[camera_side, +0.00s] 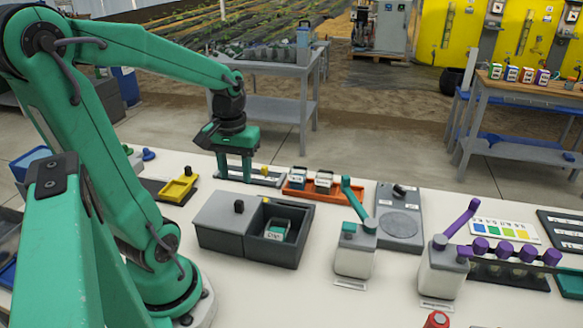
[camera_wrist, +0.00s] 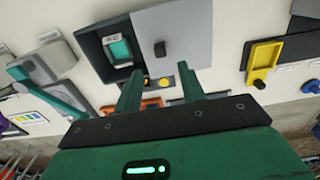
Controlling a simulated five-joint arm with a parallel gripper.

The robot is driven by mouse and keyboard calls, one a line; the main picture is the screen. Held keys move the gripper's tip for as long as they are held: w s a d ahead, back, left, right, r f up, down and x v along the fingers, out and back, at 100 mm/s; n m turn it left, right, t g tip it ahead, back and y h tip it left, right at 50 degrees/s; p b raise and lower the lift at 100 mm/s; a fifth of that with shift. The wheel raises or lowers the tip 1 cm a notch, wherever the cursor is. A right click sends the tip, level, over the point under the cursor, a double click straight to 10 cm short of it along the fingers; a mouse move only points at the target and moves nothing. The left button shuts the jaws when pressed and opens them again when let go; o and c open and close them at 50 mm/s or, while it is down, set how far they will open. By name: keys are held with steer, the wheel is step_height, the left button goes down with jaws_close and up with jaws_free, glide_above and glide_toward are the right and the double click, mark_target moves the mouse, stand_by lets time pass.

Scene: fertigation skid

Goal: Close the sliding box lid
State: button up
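The dark grey box (camera_side: 275,259) sits on the white table in the middle of the side view. Its lighter grey sliding lid (camera_side: 222,211) covers the left part, and the right compartment is open with a teal labelled item (camera_side: 278,229) inside. A black knob (camera_side: 239,207) stands on the lid near the opening. My gripper (camera_side: 235,178) is open and empty, apart from the box and behind it in the side view. In the wrist view the box (camera_wrist: 92,43), lid (camera_wrist: 190,30) and knob (camera_wrist: 160,48) lie beyond my open fingers (camera_wrist: 160,88).
An orange tray (camera_side: 300,191) with small containers stands behind the box. A yellow holder (camera_side: 178,188) is at the left. A white bottle with a teal lever (camera_side: 354,252) and a grey scale-like device (camera_side: 399,215) stand right of the box. Bare table lies in front of it.

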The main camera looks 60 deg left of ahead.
mark_target(239, 201)
steer(key=shift+f, duration=0.15)
steer(key=shift+f, duration=3.8)
jaws_close()
